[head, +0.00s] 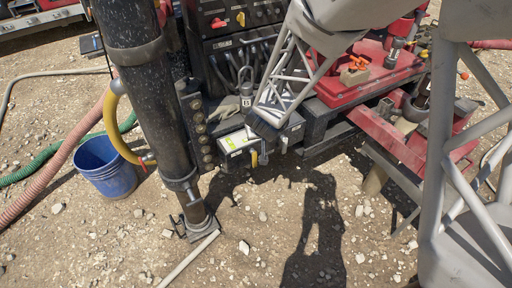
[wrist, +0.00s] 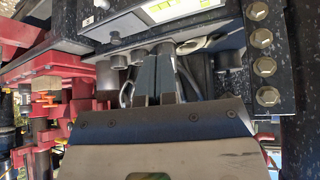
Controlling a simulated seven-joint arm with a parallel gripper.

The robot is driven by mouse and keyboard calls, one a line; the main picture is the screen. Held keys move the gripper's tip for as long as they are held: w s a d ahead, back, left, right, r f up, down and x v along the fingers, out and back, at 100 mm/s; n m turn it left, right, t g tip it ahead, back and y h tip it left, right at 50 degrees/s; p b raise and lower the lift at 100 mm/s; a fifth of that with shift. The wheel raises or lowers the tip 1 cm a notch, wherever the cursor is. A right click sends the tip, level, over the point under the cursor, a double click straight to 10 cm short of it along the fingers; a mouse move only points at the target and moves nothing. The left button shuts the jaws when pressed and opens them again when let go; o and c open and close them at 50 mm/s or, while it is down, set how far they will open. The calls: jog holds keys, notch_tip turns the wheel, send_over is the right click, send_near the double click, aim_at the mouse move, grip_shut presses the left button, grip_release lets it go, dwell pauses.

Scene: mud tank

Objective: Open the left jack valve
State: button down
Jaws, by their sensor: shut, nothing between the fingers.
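The control box (head: 238,142) with a pale, green-marked top sits low beside the black column in the head view. A yellow lever (head: 254,159) hangs at its front edge. In the wrist view the box edge (wrist: 110,45) crosses the top, with several dark round knobs (wrist: 119,62) along it. My gripper (wrist: 165,62) is shut and empty, its dark fingertips at the row of knobs; I cannot tell whether they touch. In the head view my gripper is mostly hidden behind my arm, close to the box. I cannot tell which control is the left jack valve.
A thick black column (head: 150,90) with a bolted plate (head: 197,125) stands left of the box. A black panel (head: 238,35) with red and yellow handles is behind. A blue bucket (head: 106,167) stands left. A red deck (head: 372,75) is at right.

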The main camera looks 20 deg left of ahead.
jog(key=a+f+h, duration=0.1)
jog(key=a+f, duration=0.4)
jog(key=f, duration=0.3)
jog(key=n+t+h, duration=0.1)
jog(key=n+h, duration=0.1)
send_near(253, 158)
jog(key=s+a+f, duration=0.2)
jog(key=s+a, duration=0.2)
jog(key=shift+s+a+f+h, duration=0.3)
jog(key=shift+s+f, duration=0.2)
jog(key=shift+f, duration=0.1)
jog(key=shift+w, duration=0.1)
jog(key=w+d+f, duration=0.3)
jog(key=w+f, duration=0.5)
jog(key=shift+w+d, duration=0.3)
jog(key=shift+w, duration=0.05)
